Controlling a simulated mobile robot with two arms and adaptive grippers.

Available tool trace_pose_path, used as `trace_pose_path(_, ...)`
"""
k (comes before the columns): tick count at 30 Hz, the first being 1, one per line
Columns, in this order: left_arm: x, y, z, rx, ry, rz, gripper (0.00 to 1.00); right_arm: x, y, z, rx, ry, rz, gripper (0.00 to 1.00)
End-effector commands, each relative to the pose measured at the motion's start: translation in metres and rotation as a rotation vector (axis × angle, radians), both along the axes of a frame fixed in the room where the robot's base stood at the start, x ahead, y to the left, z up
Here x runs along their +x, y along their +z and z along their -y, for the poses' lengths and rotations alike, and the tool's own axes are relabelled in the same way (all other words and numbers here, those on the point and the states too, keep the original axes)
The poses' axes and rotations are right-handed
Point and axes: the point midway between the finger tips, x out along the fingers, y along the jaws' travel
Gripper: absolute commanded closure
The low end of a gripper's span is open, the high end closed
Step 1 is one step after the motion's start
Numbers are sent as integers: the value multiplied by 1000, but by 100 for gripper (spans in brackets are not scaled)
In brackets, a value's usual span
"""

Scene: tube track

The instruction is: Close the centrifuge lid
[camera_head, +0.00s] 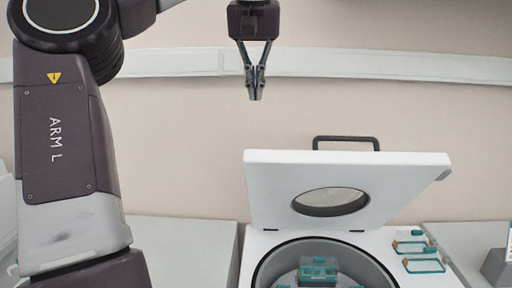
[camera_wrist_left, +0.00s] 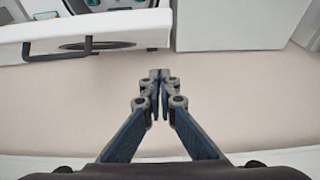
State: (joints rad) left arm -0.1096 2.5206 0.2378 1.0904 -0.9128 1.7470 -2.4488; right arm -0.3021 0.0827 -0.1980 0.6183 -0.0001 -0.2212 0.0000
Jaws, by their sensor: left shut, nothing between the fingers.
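The centrifuge (camera_head: 258,243) is a white box with a round grey bowl, low in the head view. Its white lid (camera_head: 270,185) stands raised and tilted above the bowl, with a round window and a dark handle (camera_head: 346,138) on its upper edge. My left gripper (camera_head: 255,97) is shut and empty, pointing down, above and left of the lid and apart from it. In the left wrist view the gripper (camera_wrist_left: 160,75) also shows shut, with the lid (camera_wrist_left: 130,28) and its handle (camera_wrist_left: 58,48) at the upper left. My right gripper is not in view.
A teal-marked rotor (camera_head: 318,268) sits in the bowl. Teal-trimmed clips (camera_head: 423,265) lie on the centrifuge's right top. A grey block (camera_head: 496,268) stands at the far right. Pale counter (camera_head: 185,245) lies left of the centrifuge. A pale rail (camera_head: 420,66) crosses the wall behind.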

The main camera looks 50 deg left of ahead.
Motion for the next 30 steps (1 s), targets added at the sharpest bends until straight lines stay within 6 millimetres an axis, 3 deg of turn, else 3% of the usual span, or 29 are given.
trace_pose_path(8, 4, -28, -5, -3, -2, -2, 100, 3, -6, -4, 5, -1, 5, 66)
trace_pose_path(19, 20, -103, -24, -3, -2, -3, 100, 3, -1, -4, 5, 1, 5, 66)
trace_pose_path(30, 0, -117, 0, 1, -2, 0, 100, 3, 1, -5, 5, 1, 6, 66)
